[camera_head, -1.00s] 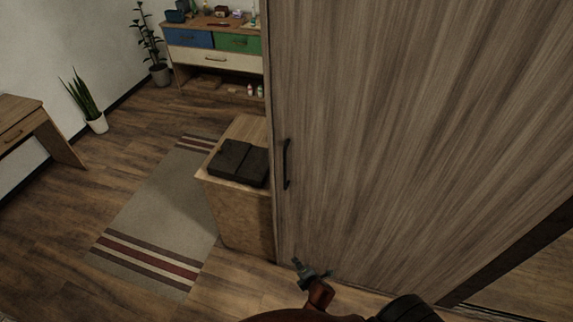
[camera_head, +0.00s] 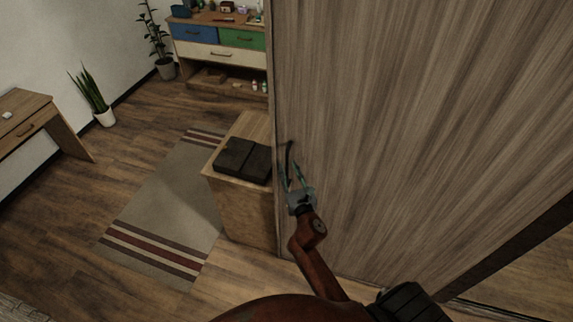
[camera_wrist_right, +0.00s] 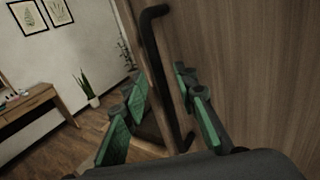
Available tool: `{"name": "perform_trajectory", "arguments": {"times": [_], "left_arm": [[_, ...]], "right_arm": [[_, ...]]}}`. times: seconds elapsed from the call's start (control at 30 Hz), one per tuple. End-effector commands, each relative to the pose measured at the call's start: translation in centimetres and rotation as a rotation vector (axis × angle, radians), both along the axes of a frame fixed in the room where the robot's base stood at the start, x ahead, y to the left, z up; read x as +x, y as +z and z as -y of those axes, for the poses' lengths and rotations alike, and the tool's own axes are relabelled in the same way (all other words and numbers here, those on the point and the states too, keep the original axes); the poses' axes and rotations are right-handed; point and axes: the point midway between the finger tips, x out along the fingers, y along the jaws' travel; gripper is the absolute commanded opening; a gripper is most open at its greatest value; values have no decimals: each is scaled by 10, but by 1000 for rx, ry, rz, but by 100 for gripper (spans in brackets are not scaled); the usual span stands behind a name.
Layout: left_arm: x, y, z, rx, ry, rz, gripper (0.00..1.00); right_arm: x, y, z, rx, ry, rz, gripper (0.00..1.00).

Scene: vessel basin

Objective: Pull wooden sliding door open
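The wooden sliding door (camera_head: 400,120) is a tall grain-patterned panel filling the right half of the head view. Its dark bar handle (camera_head: 289,156) stands upright near the door's left edge, its lower part partly hidden by my gripper. In the right wrist view the handle (camera_wrist_right: 153,60) runs between the two green-padded fingers. My right gripper (camera_head: 292,175) is open, with its fingers apart on either side of the handle; whether they touch it I cannot tell. My left gripper is not in view.
A wooden cabinet (camera_head: 238,212) with a dark folded item (camera_head: 243,160) on top stands just left of the door edge. A striped rug (camera_head: 175,205) lies on open floor further left. A drawer unit (camera_head: 222,62) stands at the back, a desk (camera_head: 35,120) at far left.

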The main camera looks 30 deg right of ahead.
Motion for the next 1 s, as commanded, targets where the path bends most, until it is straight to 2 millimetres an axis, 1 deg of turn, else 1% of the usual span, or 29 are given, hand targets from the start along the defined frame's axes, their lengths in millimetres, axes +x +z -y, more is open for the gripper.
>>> {"name": "perform_trajectory", "arguments": {"times": [0.03, 0.1, 0.2, 0.33, 0.53, 0.9, 1.0], "left_arm": [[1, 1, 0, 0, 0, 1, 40], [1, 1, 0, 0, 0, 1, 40], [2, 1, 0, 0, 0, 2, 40], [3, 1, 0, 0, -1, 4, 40], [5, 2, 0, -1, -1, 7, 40], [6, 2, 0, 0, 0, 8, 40], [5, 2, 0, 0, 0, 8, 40]], "right_arm": [[8, 1, 1, 1, 1, 1, 27], [15, 0, 4, 1, 0, 0, 27], [22, 0, 6, 1, 0, -1, 27], [25, -1, 7, 2, 0, -2, 27], [25, -1, 7, 2, 1, -1, 27], [25, -1, 7, 2, 1, -1, 1], [25, -1, 7, 2, 1, -1, 0]]}}
